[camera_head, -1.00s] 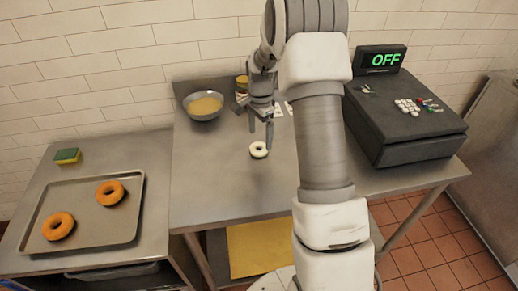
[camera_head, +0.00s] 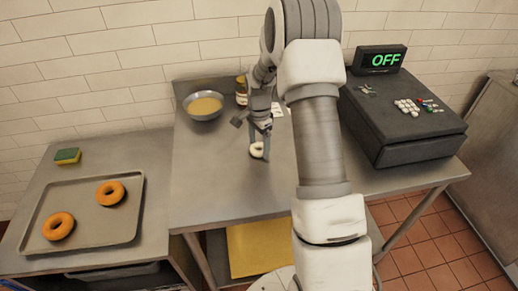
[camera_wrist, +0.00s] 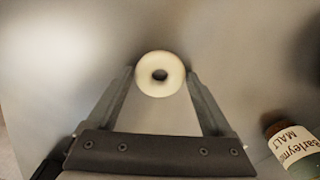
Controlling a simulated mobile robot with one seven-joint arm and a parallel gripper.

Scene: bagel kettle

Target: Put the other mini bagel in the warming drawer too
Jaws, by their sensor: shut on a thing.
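A small pale ring, which looks like the mini bagel (camera_head: 253,150), is at the middle of the steel worktable. In the wrist view the mini bagel (camera_wrist: 160,90) sits between the two fingertips, with one finger against each side. My gripper (camera_head: 260,152) points down and is shut on it, at or just above the table top. The dark box at the right (camera_head: 405,130) has a display reading OFF; it may be the warming drawer, but I see no open drawer. No other pale mini bagel shows.
A bowl of yellowish contents (camera_head: 204,105) and a malt jar (camera_head: 241,90) stand at the back; the jar also shows in the wrist view (camera_wrist: 291,145). At left are a tray (camera_head: 90,222) with two orange-brown rings and a sponge (camera_head: 67,156). The table's front left is clear.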

